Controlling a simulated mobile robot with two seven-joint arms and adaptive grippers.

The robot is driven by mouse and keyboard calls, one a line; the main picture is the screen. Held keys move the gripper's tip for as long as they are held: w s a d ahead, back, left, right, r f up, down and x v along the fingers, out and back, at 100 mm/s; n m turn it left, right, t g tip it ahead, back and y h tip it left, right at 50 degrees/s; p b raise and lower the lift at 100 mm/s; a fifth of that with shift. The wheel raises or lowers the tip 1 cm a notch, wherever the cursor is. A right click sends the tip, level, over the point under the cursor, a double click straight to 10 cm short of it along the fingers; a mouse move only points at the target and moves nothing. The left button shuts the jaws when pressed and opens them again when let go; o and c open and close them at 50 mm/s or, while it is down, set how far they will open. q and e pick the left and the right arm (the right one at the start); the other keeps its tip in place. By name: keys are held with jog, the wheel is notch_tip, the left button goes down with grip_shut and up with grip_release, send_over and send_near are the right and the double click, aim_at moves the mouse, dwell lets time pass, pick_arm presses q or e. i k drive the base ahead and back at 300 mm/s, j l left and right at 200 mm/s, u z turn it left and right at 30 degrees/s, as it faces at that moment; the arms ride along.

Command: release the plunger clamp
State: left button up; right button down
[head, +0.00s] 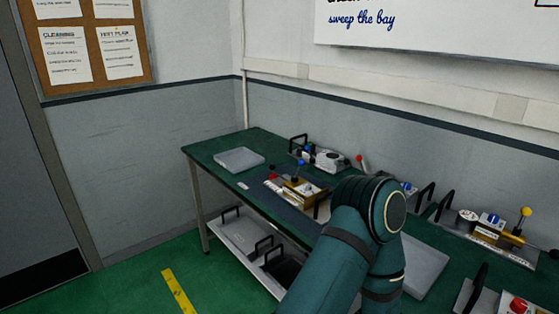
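I cannot tell for sure which part is the plunger clamp. Farther right, a plate carries a round gauge-like part (466,222) and a yellow-knobbed lever (525,212). One of my teal arms rises from the bottom and covers the middle of the bench. Neither gripper shows.
A flat grey slab (239,159) lies at the bench's far left end, and another pale slab (424,265) lies right of my arm. A red button (518,306) is at the lower right. A lower shelf (243,236) holds trays with black handles. Green floor is clear at left.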

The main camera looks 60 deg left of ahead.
aim_at(302, 162)
jog(key=u, duration=1.75)
jog(key=i+u, duration=0.4)
jog(key=i, duration=0.3)
jog(key=i+l+u, duration=0.15)
jog(key=i+u, duration=0.25)
jog(key=i, duration=0.25)
jog(key=k+l, duration=0.1)
jog(key=i+j, duration=0.15)
